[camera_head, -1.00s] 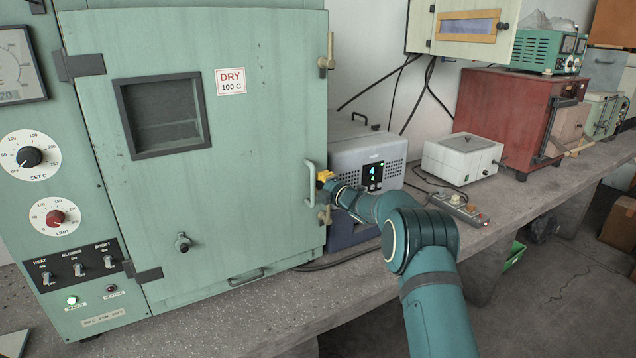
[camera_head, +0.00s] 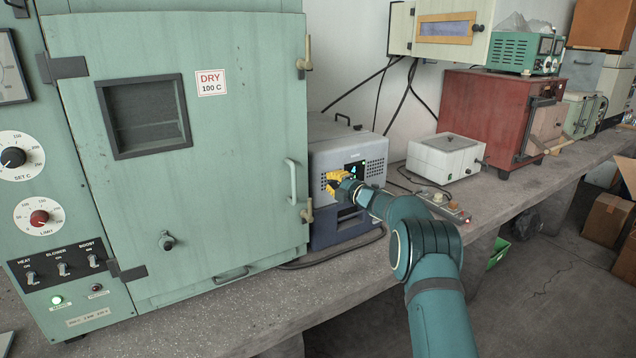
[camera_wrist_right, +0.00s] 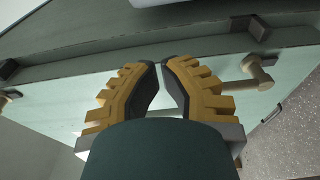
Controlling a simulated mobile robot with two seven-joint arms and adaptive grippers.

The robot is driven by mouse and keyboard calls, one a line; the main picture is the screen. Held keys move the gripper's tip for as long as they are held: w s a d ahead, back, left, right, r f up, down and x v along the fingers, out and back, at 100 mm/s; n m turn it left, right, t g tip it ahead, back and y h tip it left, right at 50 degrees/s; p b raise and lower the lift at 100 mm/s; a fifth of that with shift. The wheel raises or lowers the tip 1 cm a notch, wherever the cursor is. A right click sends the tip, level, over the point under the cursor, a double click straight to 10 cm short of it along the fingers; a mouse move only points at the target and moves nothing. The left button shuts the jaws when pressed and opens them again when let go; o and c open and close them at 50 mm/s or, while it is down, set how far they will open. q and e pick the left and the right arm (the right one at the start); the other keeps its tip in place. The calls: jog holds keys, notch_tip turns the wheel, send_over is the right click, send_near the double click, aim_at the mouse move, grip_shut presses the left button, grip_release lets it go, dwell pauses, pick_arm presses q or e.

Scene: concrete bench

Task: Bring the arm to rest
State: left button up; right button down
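My right gripper (camera_head: 335,182), with yellow fingers, is in front of the grey box-shaped unit (camera_head: 350,150), to the right of the oven door handle (camera_head: 291,182) and apart from it. In the right wrist view, its fingertips (camera_wrist_right: 162,64) nearly meet, with only a sliver between them, and I see nothing held. The green oven door (camera_head: 230,190) looks shut. My right arm (camera_head: 425,250) reaches in from the bottom right. My left gripper is in neither current view.
A white box (camera_head: 445,158), a power strip (camera_head: 443,207) and a red furnace (camera_head: 490,115) stand farther right on the concrete bench (camera_head: 260,310). A cable (camera_head: 335,258) lies by the grey unit. The front strip of the bench is clear.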

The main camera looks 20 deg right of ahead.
jog(key=s+a+f+m+g+h, duration=0.1)
jog(key=s+a+f+m+g, duration=0.1)
jog(key=s+a+f+m, duration=0.5)
jog(key=s+a+f+m+g+h, duration=0.1)
jog(key=s+a+f+m+g, duration=0.2)
jog(key=f, duration=0.8)
jog(key=s+a+f+m+g+h, duration=0.1)
jog(key=s+a+f+m, duration=0.45)
jog(key=f, duration=0.35)
jog(key=s+a+f+m+g, duration=0.2)
jog(key=s+a, duration=0.3)
jog(key=s, duration=0.6)
jog(key=s+a+f+m+g+y, duration=0.1)
jog(key=s+a+f+m+g, duration=0.1)
jog(key=s, duration=0.9)
jog(key=s+a+f+m+g+y, duration=0.1)
jog(key=s+a+f+m+g, duration=0.2)
jog(key=s+a, duration=0.6)
jog(key=s+g, duration=0.2)
jog(key=shift+s+g, duration=0.3)
jog(key=shift+g, duration=0.1)
jog(key=shift+m, duration=0.25)
